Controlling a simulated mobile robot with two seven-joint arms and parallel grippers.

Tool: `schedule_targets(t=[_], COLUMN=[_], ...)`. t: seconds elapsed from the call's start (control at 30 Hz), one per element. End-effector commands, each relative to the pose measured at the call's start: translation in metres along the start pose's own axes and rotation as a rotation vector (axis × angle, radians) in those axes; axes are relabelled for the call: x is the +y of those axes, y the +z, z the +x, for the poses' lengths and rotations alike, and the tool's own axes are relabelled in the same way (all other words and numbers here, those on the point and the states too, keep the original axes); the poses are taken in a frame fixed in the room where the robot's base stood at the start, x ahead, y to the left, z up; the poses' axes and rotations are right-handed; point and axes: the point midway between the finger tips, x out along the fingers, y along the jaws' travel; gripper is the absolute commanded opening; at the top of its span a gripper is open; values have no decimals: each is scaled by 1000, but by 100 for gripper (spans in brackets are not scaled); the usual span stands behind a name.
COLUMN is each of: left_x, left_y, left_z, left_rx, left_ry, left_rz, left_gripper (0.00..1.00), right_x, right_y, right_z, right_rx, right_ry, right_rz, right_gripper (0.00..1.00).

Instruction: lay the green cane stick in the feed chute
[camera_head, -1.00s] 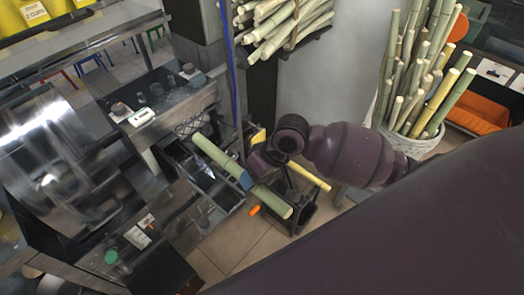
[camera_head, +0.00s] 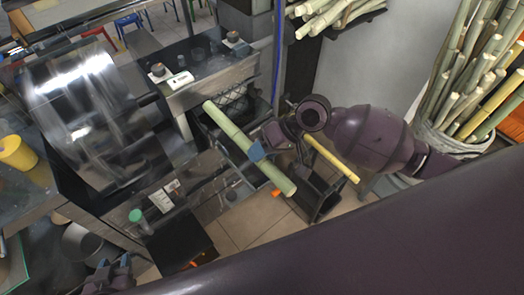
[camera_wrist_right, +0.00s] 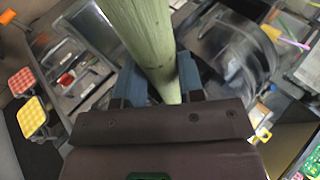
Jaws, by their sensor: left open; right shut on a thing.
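The green cane stick (camera_head: 235,132) is held in my right gripper (camera_head: 257,151), whose blue fingers are shut around it. It slants from upper left to lower right in the head view. In the right wrist view, the stick (camera_wrist_right: 148,40) runs up between the fingers of my right gripper (camera_wrist_right: 160,85). A dark metal channel (camera_head: 232,172), perhaps the feed chute, lies behind and below the stick, which looks held above it; contact cannot be told. My left gripper (camera_head: 110,276) is partly visible at the bottom left, away from the stick.
A shiny metal drum (camera_head: 95,110) of the press stands at left. A yellow stick (camera_head: 332,157) rests at a dark stand (camera_head: 318,190). A white basket of canes (camera_head: 440,145) stands at right, and a cane bundle (camera_head: 330,14) lies on a shelf at the top.

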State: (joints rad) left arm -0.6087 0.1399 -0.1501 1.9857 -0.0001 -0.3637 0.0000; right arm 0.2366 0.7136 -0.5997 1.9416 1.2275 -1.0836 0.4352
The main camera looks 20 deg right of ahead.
Motion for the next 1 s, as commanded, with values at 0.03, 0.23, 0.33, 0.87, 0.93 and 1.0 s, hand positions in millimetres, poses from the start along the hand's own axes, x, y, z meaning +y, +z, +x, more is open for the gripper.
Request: schedule_targets(t=[0.03, 0.23, 0.33, 0.87, 0.93, 1.0], left_x=[1, 2, 2, 3, 2, 2], left_y=[6, 20, 21, 24, 24, 24], left_z=[5, 15, 16, 18, 18, 18], left_rx=[1, -3, -4, 0, 0, 0], left_ry=[1, 2, 2, 3, 3, 3], left_rz=[1, 3, 4, 5, 5, 5], left_gripper=[43, 43, 43, 43, 43, 43], right_x=[4, 15, 18, 27, 27, 27], right_y=[1, 6, 7, 10, 10, 10], right_z=[5, 17, 21, 31, 31, 31], right_rx=[2, 0, 0, 1, 1, 1], right_ry=[-1, -1, -1, -1, -1, -1], right_rz=[-1, 0, 0, -2, -2, -2], right_gripper=[12, 12, 12, 12, 40, 51])
